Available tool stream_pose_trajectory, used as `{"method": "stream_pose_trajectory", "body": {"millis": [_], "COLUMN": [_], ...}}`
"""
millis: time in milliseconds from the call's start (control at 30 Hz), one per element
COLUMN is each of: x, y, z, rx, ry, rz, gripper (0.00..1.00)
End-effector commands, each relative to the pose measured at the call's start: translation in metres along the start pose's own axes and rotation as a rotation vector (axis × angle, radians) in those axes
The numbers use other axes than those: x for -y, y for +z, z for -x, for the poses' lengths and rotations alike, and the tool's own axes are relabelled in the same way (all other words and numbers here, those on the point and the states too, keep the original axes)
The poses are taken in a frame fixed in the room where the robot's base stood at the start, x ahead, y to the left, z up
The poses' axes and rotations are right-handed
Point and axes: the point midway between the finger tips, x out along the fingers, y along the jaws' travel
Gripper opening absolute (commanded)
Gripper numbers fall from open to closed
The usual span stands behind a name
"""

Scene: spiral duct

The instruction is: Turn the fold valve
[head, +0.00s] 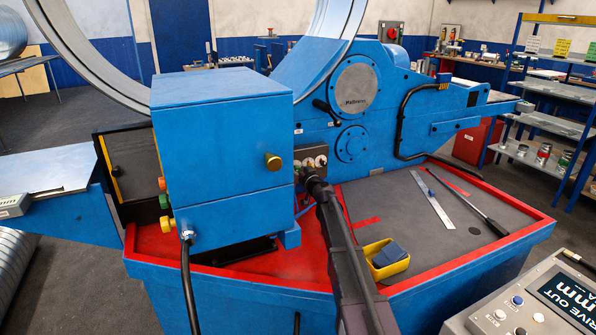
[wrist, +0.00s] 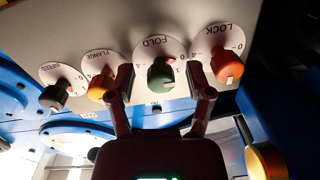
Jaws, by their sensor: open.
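The fold valve (wrist: 160,78) is a green knob on a white round dial lettered FOLD, in the wrist view. The lettering appears upside down. My gripper (wrist: 162,72) is open, with one fingertip on each side of the green knob. I cannot tell whether either finger touches it. In the head view my gripper (head: 311,180) reaches up to the small valve panel (head: 302,155) on the blue machine and hides part of it.
Beside the fold valve are an orange-red LOCK knob (wrist: 227,66), a yellow FLANGE knob (wrist: 100,88) and a dark INFEED knob (wrist: 54,96). A blue box (head: 222,150) stands left of my gripper. A yellow tray (head: 390,268) and a ruler (head: 432,198) lie on the machine bed.

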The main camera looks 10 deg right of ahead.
Motion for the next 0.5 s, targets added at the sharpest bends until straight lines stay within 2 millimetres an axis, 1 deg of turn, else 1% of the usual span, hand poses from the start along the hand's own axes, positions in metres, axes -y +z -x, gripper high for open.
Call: {"method": "stream_pose_trajectory", "body": {"millis": [300, 367, 400, 467, 500], "x": [0.0003, 0.0003, 0.0003, 0.0004, 0.0003], "y": [0.0, 0.0, 0.0001, 0.0001, 0.0], "z": [-0.001, -0.001, -0.0009, -0.0009, -0.0009], "rx": [0.0, 0.0, 0.0, 0.0, 0.0], "ry": [0.0, 0.0, 0.0, 0.0, 0.0], "rz": [0.0, 0.0, 0.0, 0.0, 0.0], "gripper": [0.67, 0.49, 0.37, 0.19, 0.07]}}
